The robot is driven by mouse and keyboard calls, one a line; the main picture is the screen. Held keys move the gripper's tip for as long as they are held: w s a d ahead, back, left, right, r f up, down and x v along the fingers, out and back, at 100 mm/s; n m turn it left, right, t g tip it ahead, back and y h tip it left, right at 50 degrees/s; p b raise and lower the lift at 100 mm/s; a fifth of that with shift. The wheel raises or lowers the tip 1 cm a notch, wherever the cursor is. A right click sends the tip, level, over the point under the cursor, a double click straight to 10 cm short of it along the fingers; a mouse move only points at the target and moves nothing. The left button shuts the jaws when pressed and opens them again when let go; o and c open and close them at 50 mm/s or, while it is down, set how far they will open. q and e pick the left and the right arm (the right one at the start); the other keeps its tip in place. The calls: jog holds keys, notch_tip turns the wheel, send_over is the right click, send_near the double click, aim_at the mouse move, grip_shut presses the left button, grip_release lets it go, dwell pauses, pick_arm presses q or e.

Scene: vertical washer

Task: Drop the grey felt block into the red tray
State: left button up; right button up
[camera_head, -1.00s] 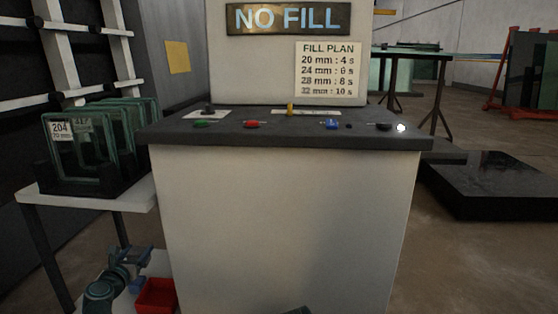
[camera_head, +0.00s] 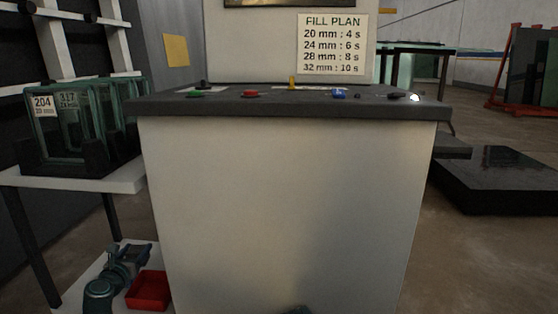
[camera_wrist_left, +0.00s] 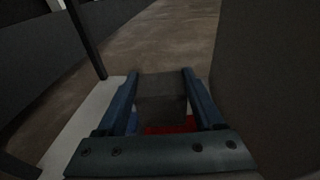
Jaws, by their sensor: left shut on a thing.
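The grey felt block (camera_wrist_left: 162,95) is held between the two blue fingers of my left gripper (camera_wrist_left: 160,80). In the head view my left gripper (camera_head: 140,251) is at the lower left, over the low white shelf; the block cannot be made out clearly there. The red tray (camera_head: 148,291) is on that shelf, right of my left wrist and beside the cabinet. In the left wrist view part of the red tray (camera_wrist_left: 172,127) shows below and behind the block. The block hides much of it.
The white cabinet (camera_head: 280,200) rises just right of the tray. A white table (camera_head: 125,180) with glass panels in a rack (camera_head: 75,130) stands above the shelf, with dark legs close to my left arm.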

pick_arm(q)
jog(key=shift+f+b, duration=1.1)
jog(key=shift+f, duration=0.45)
pick_arm(e)
notch_tip(320, 180, down, 3)
pick_arm(q)
jog(key=o, duration=1.3)
jog(key=shift+o, duration=0.2)
jog(key=shift+s+r, duration=0.1)
jog(key=shift+s, duration=0.05)
